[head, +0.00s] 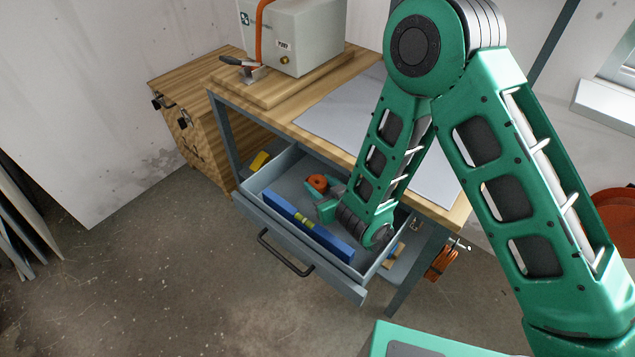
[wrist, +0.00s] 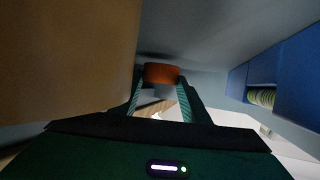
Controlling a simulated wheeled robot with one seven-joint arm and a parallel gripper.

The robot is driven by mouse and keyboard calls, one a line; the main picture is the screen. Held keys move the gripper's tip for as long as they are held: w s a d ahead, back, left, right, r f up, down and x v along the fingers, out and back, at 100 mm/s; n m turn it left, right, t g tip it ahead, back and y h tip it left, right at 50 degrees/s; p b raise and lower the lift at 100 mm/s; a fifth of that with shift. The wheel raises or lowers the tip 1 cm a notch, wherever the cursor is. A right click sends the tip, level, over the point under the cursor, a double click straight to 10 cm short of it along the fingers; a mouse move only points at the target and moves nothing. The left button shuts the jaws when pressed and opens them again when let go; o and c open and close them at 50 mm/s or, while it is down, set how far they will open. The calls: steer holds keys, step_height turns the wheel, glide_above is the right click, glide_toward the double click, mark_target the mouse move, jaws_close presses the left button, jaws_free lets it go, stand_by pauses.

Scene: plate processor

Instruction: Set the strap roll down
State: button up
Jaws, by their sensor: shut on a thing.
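The strap roll (head: 317,182) is a small orange roll inside the open grey drawer (head: 345,283). It also shows in the wrist view (wrist: 161,73), between my fingertips. My gripper (head: 324,190) reaches down into the drawer and is shut on the roll; in the wrist view its fingers (wrist: 160,88) flank the orange piece. Whether the roll touches the drawer floor I cannot tell.
A blue spirit level (head: 290,222) lies along the drawer front; in the wrist view it is at right (wrist: 291,88). The wooden tabletop (head: 285,115) overhangs the drawer's back.

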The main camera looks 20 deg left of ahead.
steer(key=shift+w+a, duration=0.65)
steer(key=shift+a, duration=0.15)
steer(key=shift+w+a+f, duration=0.15)
steer(key=shift+a, duration=0.1)
steer(key=shift+f, duration=0.4)
steer(key=shift+f, duration=0.15)
steer(key=o, duration=1.1)
